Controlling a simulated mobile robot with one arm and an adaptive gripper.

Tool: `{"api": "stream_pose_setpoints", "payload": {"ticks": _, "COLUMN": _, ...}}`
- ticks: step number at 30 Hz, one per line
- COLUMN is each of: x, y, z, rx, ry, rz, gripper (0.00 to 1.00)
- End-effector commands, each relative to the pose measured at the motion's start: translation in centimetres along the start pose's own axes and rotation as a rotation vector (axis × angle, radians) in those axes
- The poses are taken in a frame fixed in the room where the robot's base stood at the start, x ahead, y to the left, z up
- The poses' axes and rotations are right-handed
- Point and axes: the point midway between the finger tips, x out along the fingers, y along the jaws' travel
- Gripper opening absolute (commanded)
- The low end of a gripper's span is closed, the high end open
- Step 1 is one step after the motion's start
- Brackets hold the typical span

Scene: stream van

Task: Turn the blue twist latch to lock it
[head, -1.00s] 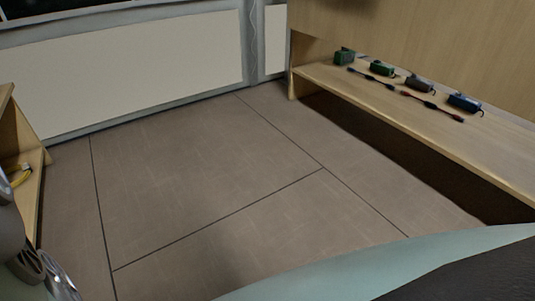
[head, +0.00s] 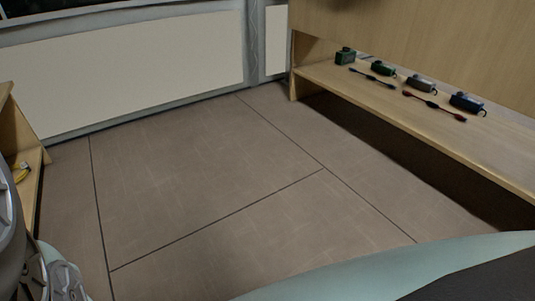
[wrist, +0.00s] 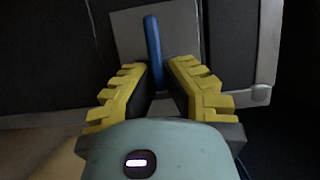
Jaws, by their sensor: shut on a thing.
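The blue twist latch (wrist: 152,40) shows in the wrist view as a long, narrow blue handle, nearly upright in the picture, in front of a grey plate (wrist: 185,30). My gripper (wrist: 158,85) has its yellow, ridged fingers on either side of the handle's lower part and is shut on it. The fingers and the gripper body hide part of the handle's lower end. The head view shows neither the latch nor the fingertips.
A dark panel (wrist: 50,60) surrounds the plate, with a pale frame edge (wrist: 268,45) at right. In the head view, a wooden shelf (head: 440,125) at right bears several small boxes and cables. A wooden unit (head: 35,160) stands at left. The floor (head: 200,180) between is clear.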

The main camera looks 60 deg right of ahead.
Motion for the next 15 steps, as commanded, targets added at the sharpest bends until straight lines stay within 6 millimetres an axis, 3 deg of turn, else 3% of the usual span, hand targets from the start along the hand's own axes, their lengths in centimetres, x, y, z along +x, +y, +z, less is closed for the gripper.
{"api": "stream_pose_setpoints", "payload": {"ticks": 13, "x": -0.11, "y": 0.14, "z": -0.09, "rx": 0.012, "ry": 0.004, "rz": -0.001, "gripper": 0.0}}
{"api": "stream_pose_setpoints", "payload": {"ticks": 14, "x": -0.11, "y": 0.14, "z": -0.09, "rx": 0.012, "ry": 0.004, "rz": -0.001, "gripper": 0.12}}
{"api": "stream_pose_setpoints", "payload": {"ticks": 15, "x": -0.1, "y": 0.14, "z": -0.09, "rx": 0.012, "ry": 0.004, "rz": -0.001, "gripper": 0.17}}
